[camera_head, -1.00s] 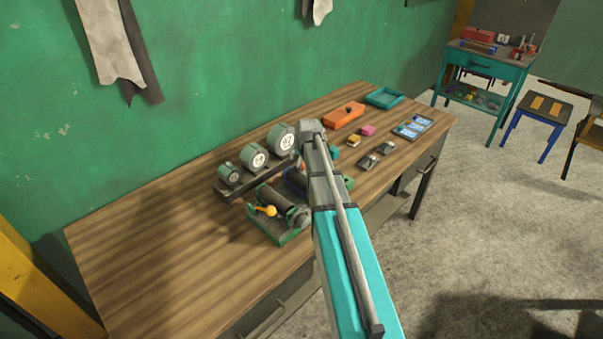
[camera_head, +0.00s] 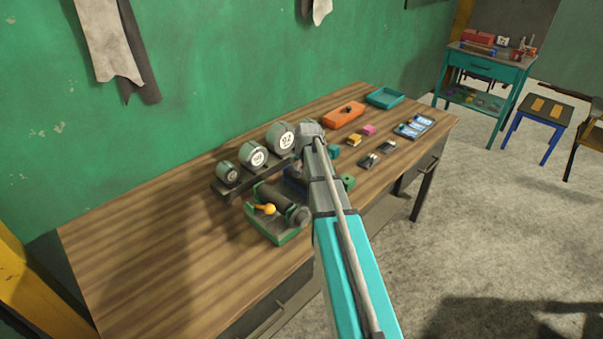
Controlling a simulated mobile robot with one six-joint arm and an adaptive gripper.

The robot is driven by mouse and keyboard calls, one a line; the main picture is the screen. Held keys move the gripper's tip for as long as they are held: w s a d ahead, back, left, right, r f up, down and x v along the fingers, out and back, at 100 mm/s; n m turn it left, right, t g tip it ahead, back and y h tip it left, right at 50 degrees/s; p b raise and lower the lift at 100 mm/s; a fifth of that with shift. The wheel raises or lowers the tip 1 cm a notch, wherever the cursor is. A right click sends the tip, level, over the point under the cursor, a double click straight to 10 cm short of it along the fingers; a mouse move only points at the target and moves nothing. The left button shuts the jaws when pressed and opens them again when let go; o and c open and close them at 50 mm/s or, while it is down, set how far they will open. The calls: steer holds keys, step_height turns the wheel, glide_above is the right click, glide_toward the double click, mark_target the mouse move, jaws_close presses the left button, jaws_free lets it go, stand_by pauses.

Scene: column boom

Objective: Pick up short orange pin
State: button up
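I cannot make out a short orange pin for certain. A yellow-orange knob (camera_head: 265,209) sits on a dark roller device with a green base (camera_head: 281,238) on the wooden workbench (camera_head: 160,262). An orange tray (camera_head: 343,117) with a small dark item in it lies toward the back right of the bench. My arm, teal and grey, reaches over the middle of the bench, and its grey end is beside the largest gauge. My gripper is hidden behind or below the arm end, so its fingers do not show. The arm also covers part of the bench under it.
Three round gauges (camera_head: 254,154) stand in a row on a dark rack left of my arm. Right of it lie small yellow and pink blocks (camera_head: 369,130), dark pieces (camera_head: 369,160), a blue card tray (camera_head: 413,127) and a teal tray (camera_head: 385,97). The bench's left part is clear.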

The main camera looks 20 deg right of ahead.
steer(key=shift+w+f+b, duration=0.3)
steer(key=shift+f, duration=0.25)
jaws_close()
stand_by(0.5)
steer(key=shift+r, duration=0.1)
step_height(320, 180, up, 10)
steer(key=p, duration=1)
stand_by(0.7)
